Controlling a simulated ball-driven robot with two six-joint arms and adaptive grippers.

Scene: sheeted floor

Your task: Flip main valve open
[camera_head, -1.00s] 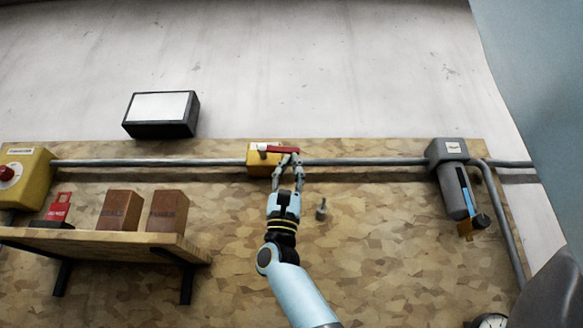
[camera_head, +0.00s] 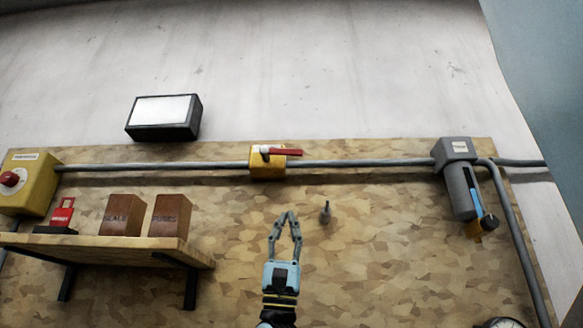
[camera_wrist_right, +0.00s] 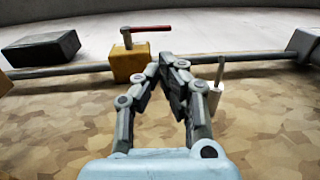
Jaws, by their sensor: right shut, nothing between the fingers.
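The main valve is a yellow block (camera_head: 267,172) on the grey pipe, with a red lever (camera_head: 284,151) on top. The lever lies about along the pipe, pointing right. In the right wrist view the yellow block (camera_wrist_right: 130,66) and the red lever (camera_wrist_right: 147,29) stand beyond my fingers. My right gripper (camera_head: 286,214) is shut and empty, below the valve and apart from it. It also shows in the right wrist view (camera_wrist_right: 172,62), its fingertips together. My left gripper is not in view.
A small grey peg (camera_head: 325,213) sticks out of the board right of my gripper. A shelf (camera_head: 150,246) with brown boxes is at the left, near a yellow box with a red button (camera_head: 12,179). A grey cylinder unit (camera_head: 459,190) is at the right.

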